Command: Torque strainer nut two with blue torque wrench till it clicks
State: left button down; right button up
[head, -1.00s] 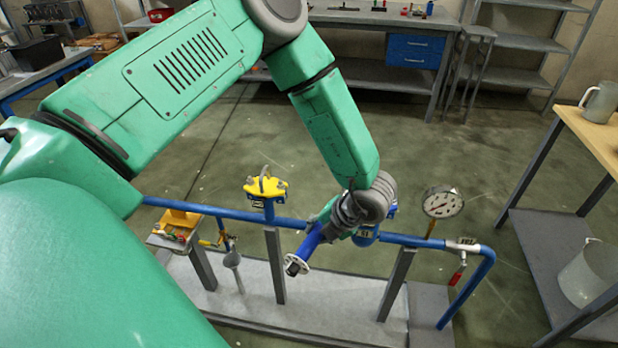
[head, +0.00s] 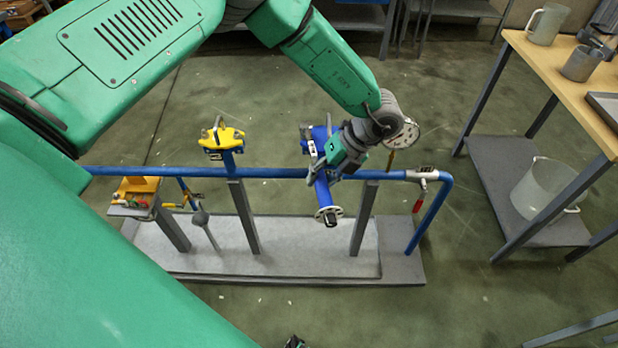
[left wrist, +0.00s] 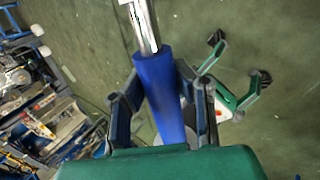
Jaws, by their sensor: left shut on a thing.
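My left gripper (head: 334,168) is shut on the blue handle of the torque wrench (head: 323,192). A pale disc at the handle's end points toward me in the head view. In the left wrist view the blue handle (left wrist: 160,88) lies between the fingers, and its silver shaft runs up out of the picture. Behind the gripper a blue strainer (head: 320,133) on the pipe is partly hidden; contact of the wrench head with a nut cannot be made out. A yellow-topped strainer (head: 222,139) stands further left. My right gripper (left wrist: 238,76) is open and empty in the left wrist view.
The blue pipe (head: 270,173) runs on grey posts above a pale base plate (head: 290,250). A pressure gauge (head: 407,133) is partly behind my wrist. A wooden-topped table (head: 560,70) with jugs stands right. A small tool shelf (head: 133,209) is at left.

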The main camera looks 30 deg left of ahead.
pick_arm(q)
jog(key=w+d+n+b, duration=0.1)
jog(key=w, duration=0.1)
jog(key=w+d+n+g+h+b, duration=0.1)
jog(key=w+d+n, duration=0.1)
jog(key=shift+w+d+n+h, duration=0.25)
jog(key=shift+d+n+h, duration=0.05)
jog(key=shift+r, duration=0.1)
jog(key=s+a+m+p, duration=0.1)
jog(key=p, duration=0.1)
jog(key=s+a+m+y+p, duration=0.1)
jog(key=shift+s+p, duration=0.35)
jog(key=shift+s, duration=0.05)
dwell(0.3)
